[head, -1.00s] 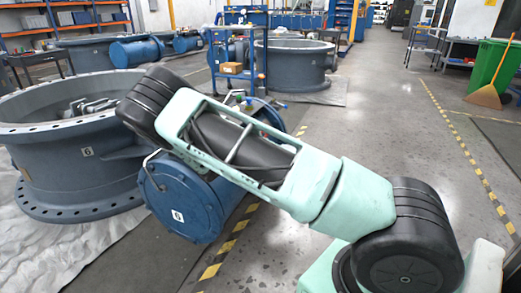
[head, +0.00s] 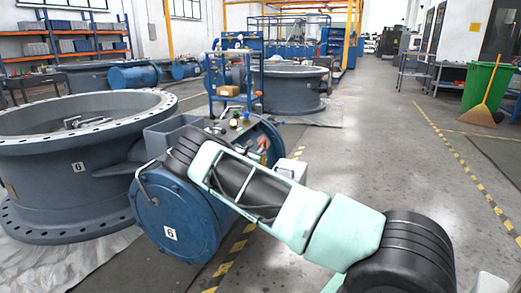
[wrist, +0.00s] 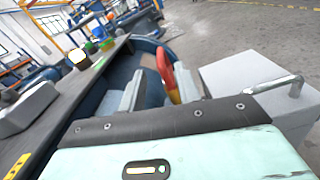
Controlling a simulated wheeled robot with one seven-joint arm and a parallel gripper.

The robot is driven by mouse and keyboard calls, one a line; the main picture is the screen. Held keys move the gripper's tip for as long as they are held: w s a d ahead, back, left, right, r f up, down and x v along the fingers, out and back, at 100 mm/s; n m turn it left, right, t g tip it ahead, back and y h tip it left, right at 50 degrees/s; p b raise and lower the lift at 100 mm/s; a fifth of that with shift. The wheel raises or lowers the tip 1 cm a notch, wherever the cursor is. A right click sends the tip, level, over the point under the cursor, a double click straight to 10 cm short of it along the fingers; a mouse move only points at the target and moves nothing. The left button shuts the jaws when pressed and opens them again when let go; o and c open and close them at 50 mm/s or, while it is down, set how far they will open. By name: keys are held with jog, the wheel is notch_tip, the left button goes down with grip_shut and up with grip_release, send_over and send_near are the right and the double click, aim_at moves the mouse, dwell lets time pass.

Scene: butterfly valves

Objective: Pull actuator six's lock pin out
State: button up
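Actuator six is a blue cylinder (head: 172,205) with a white "6" label on its round end cap, beside the grey valve body (head: 95,150) that also bears a 6. My gripper (wrist: 159,72) is open, its two pale fingers pointing away from the wrist camera. A red loop (wrist: 164,66) with a yellow part, which looks like the lock pin's handle, shows in the gap between the fingers, closer to the right one. I cannot tell whether either finger touches it.
A grey box (wrist: 250,82) with a metal bar handle stands close on the right of my gripper. A dark bench top (wrist: 62,92) with coloured items runs along the left. A blue cart (head: 232,85) stands behind the actuator. The floor aisle to the right is clear.

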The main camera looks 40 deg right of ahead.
aim_at(259, 145)
jog(key=b+x, duration=0.1)
jog(key=x, duration=0.5)
jog(key=shift+d+b, duration=0.1)
jog(key=shift+b, duration=0.25)
grip_shut()
jog(key=shift+r, duration=0.1)
